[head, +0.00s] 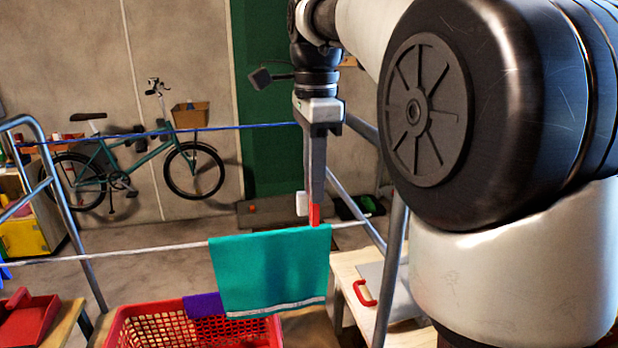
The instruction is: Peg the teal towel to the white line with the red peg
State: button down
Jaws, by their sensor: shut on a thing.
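The teal towel (268,272) hangs folded over the white line (120,253), its pale-striped hem at the bottom. My gripper (309,206) points down above the towel's top right end. It is shut on the red peg (315,216), which is upright with its lower end at the towel's top edge. I cannot tell whether the peg straddles the line and cloth or only meets the edge. My arm covers the right side of the view.
A blue line (230,127) runs higher, behind my gripper. A red basket (150,326) with a purple cloth (203,306) stands below the towel. A wooden table (350,262) is right, a red tray (28,317) left. Metal frame posts (78,232) flank the lines.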

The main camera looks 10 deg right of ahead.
jog(key=shift+f+b, duration=1.25)
jog(key=shift+f, duration=1)
jog(key=c, duration=2.1)
grip_release()
jog(key=shift+f, duration=0.15)
jog(key=o, duration=0.5)
jog(key=shift+r, duration=0.2)
notch_tip(320, 180, up, 16)
jog(key=p, duration=0.5)
jog(key=s+f+n+t, duration=0.1)
jog(key=s+f+n, duration=0.5)
jog(key=f, duration=0.1)
jog(key=s+f+n+t, duration=0.2)
jog(key=s+f+n, duration=0.4)
jog(key=f, duration=0.1)
jog(key=s+f+n+t, duration=0.2)
jog(key=s+f+n, duration=0.4)
jog(key=f, duration=0.1)
jog(key=shift+s+f, duration=0.2)
